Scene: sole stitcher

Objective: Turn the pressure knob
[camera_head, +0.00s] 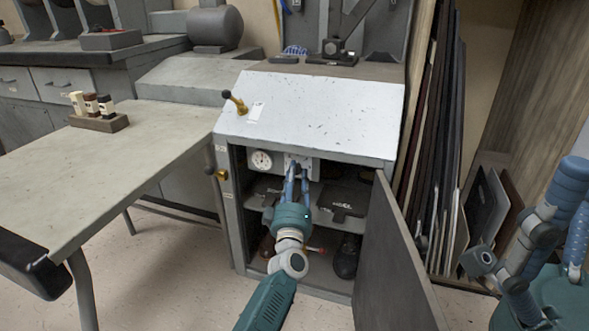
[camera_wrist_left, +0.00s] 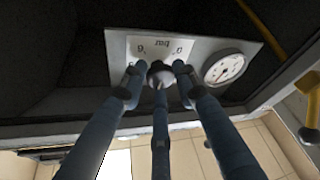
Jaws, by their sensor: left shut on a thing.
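The cabinet door (camera_head: 393,262) stands open right of my left arm. A shelf (camera_head: 345,200) and dark shoes (camera_head: 347,257) are inside the cabinet. A worktable (camera_head: 150,150) stands at the left. Boards (camera_head: 440,130) lean at the right.

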